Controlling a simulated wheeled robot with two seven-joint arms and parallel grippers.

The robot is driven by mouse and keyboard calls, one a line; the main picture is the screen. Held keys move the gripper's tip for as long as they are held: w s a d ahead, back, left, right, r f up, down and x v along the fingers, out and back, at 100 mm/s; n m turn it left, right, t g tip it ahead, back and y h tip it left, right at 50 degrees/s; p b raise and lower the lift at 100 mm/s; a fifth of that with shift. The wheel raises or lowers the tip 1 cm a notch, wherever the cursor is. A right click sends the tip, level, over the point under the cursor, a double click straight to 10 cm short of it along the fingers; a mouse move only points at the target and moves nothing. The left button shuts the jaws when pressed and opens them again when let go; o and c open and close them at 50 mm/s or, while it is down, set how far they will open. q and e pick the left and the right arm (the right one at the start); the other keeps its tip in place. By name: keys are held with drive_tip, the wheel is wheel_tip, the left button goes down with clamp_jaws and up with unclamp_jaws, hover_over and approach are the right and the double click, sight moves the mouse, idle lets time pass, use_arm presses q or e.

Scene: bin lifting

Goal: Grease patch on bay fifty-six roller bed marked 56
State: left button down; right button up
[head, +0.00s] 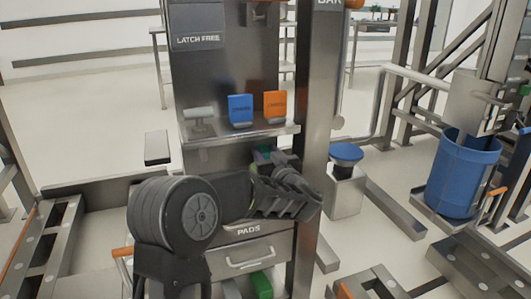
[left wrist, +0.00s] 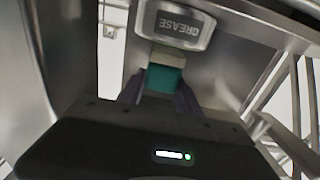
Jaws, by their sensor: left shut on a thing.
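My left gripper (head: 274,168) is in front of the dark cabinet, just below its shelf. In the left wrist view its fingers (left wrist: 162,92) are shut on a teal block (left wrist: 164,79). The block also shows as a small teal patch in the head view (head: 262,154). Just beyond it, a pale piece meets a grey rounded part marked GREASE (left wrist: 181,27), its lettering upside down. I cannot tell whether the grey part is joined to the block. No marking 56 or grease patch can be made out. My right gripper is not in view.
The cabinet shelf (head: 240,134) holds a blue item (head: 240,108), an orange item (head: 275,104) and a grey cylinder (head: 199,116). A PADS drawer (head: 247,233) is below. Roller frames (head: 62,240) stand at left and lower right. A blue bin (head: 463,175) stands at right.

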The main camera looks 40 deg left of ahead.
sight(266, 151)
use_arm(q)
drive_tip(key=shift+f, duration=0.6)
idle(1.1)
wheel_tip(266, 151, up, 7)
drive_tip(key=p, duration=0.6)
drive_tip(key=shift+r+p, duration=0.1)
drive_tip(key=shift+p, duration=0.25)
drive_tip(key=shift+s+d, duration=0.1)
idle(0.6)
